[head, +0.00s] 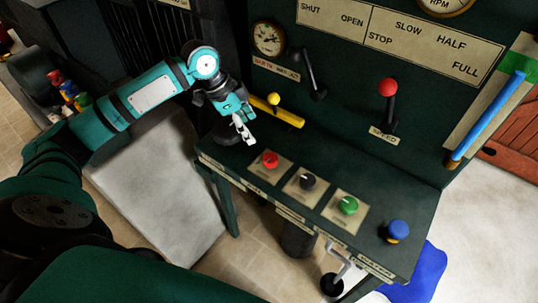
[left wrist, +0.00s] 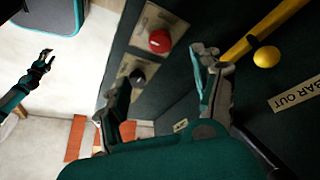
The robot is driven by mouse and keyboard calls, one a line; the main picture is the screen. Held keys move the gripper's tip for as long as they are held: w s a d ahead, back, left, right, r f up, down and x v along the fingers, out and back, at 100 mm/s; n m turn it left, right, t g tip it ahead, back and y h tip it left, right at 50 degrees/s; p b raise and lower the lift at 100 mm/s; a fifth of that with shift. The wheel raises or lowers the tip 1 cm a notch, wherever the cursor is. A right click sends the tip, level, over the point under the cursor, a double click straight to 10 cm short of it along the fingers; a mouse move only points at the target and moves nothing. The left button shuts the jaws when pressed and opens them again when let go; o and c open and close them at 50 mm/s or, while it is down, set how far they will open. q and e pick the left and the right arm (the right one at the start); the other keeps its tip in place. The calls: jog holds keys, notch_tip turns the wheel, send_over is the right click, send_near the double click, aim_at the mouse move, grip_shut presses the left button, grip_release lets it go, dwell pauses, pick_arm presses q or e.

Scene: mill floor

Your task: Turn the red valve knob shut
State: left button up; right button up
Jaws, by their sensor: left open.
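The red valve knob (head: 270,160) sits on a pale plate at the left of a row on the green console's sloping top. It also shows in the left wrist view (left wrist: 160,41), beyond the gap between my fingers. My left gripper (head: 243,130) is open and empty, above and behind the red knob at its left, apart from it. In the left wrist view its two fingers (left wrist: 163,70) are spread wide. My right gripper (left wrist: 42,65) shows small at the left of the left wrist view; its jaw state is unclear.
A black knob (head: 307,181), a green knob (head: 348,205) and a blue knob (head: 397,231) line the console. A yellow bar (head: 285,113) with a yellow ball lies behind my left gripper. A red-topped lever (head: 388,95) stands on the back panel.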

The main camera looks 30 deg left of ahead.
aim_at(270, 158)
pick_arm(q)
jog(key=p+x, duration=0.1)
jog(key=x, duration=1.4)
jog(key=shift+c, duration=0.4)
jog(key=c, duration=1.1)
